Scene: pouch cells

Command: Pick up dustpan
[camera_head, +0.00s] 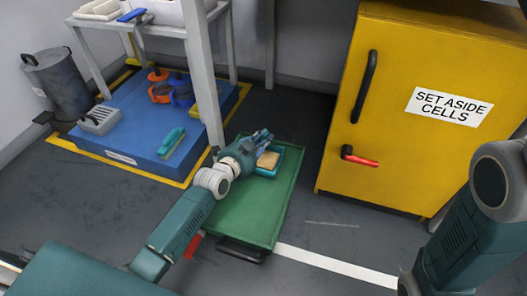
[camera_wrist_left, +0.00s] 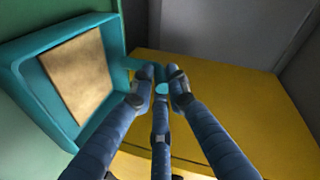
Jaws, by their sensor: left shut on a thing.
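The teal dustpan (camera_head: 266,173) is at the far end of the green cart top (camera_head: 250,212) in the head view, with a flat tan piece (camera_head: 268,159) in it. My left gripper (camera_head: 264,139) is at the dustpan's far side. In the left wrist view, the dustpan (camera_wrist_left: 116,75) is at left, tilted in the picture. My left gripper's fingers (camera_wrist_left: 160,82) are closed around its short teal handle (camera_wrist_left: 161,88). I cannot tell whether the dustpan touches the cart. My right gripper is out of view; only my right arm shows.
A yellow cabinet (camera_head: 395,110) marked "SET ASIDE CELLS" stands close at right.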

